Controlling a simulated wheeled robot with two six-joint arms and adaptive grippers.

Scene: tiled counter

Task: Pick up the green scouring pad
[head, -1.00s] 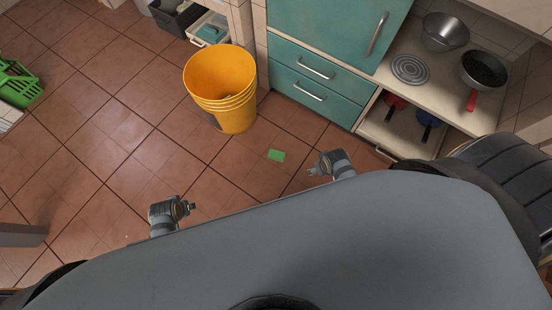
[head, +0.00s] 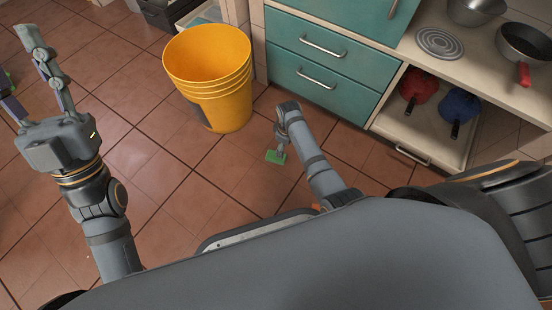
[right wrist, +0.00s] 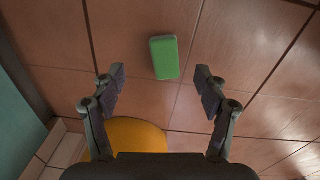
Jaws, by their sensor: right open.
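The green scouring pad (head: 276,157) lies flat on the tiled floor, in front of the yellow bucket. It also shows in the right wrist view (right wrist: 164,57), between and just ahead of the spread fingers. My right gripper (head: 281,148) is open, empty and pointing down over the pad; in the head view it partly covers it. In the right wrist view both right fingers (right wrist: 160,78) are apart, and neither appears to touch the pad. My left gripper (head: 18,65) is raised at the left of the head view, with its fingers spread and nothing between them.
A stack of yellow buckets (head: 212,80) stands behind the pad. Teal drawers (head: 318,62) and an open shelf (head: 425,135) with red and blue pans are at the right. Pans stand on the counter (head: 480,65). The floor (head: 165,180) around the pad is mostly clear.

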